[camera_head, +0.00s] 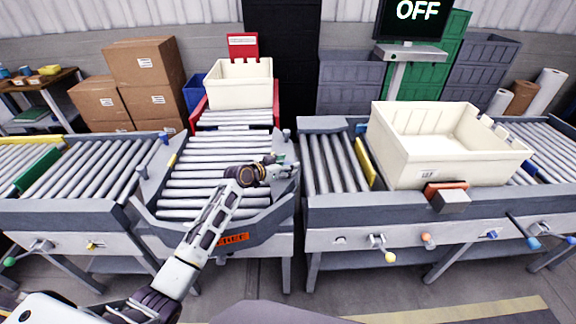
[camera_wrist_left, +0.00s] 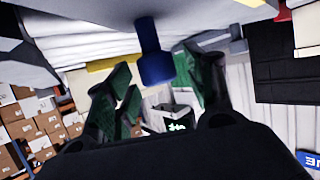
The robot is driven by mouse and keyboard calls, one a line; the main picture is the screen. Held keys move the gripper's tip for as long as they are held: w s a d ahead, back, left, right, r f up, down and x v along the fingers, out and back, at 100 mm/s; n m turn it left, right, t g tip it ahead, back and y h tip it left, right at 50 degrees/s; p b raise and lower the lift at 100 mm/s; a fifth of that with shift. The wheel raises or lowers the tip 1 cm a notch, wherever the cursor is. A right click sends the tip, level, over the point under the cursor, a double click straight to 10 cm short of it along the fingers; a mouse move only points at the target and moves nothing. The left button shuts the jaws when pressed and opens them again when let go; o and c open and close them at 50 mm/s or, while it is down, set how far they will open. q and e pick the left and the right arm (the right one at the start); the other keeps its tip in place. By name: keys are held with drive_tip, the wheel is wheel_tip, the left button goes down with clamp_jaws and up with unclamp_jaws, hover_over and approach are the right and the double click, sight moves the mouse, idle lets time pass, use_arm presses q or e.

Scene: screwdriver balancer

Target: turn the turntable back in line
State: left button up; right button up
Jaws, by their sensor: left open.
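The turntable (camera_head: 205,183) is the middle roller section between the left and right conveyors. Its rollers lie side to side, like those of the back lane, and crosswise to the rollers of both neighbouring conveyors. My left gripper (camera_head: 283,162) is over the turntable's right edge, with its arm reaching across the front corner. Its green-padded fingers are open in the left wrist view (camera_wrist_left: 155,95). A blue knob (camera_wrist_left: 157,65) shows between and beyond them; I cannot tell whether they touch it. My right gripper is not in view.
A cream tote (camera_head: 400,160) sits on the right conveyor (camera_head: 335,165). Another cream tote (camera_head: 240,92) stands on the red-framed back lane (camera_head: 235,117). The left conveyor (camera_head: 85,170) holds no tote. A screen (camera_head: 412,18) reads OFF. Cardboard boxes (camera_head: 140,75) stand behind.

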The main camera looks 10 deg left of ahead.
use_arm(q)
drive_tip(key=shift+w+d+f, duration=0.2)
drive_tip(key=shift+w+d, duration=0.05)
drive_tip(key=shift+w, duration=0.2)
drive_tip(key=shift+c, duration=0.2)
clamp_jaws()
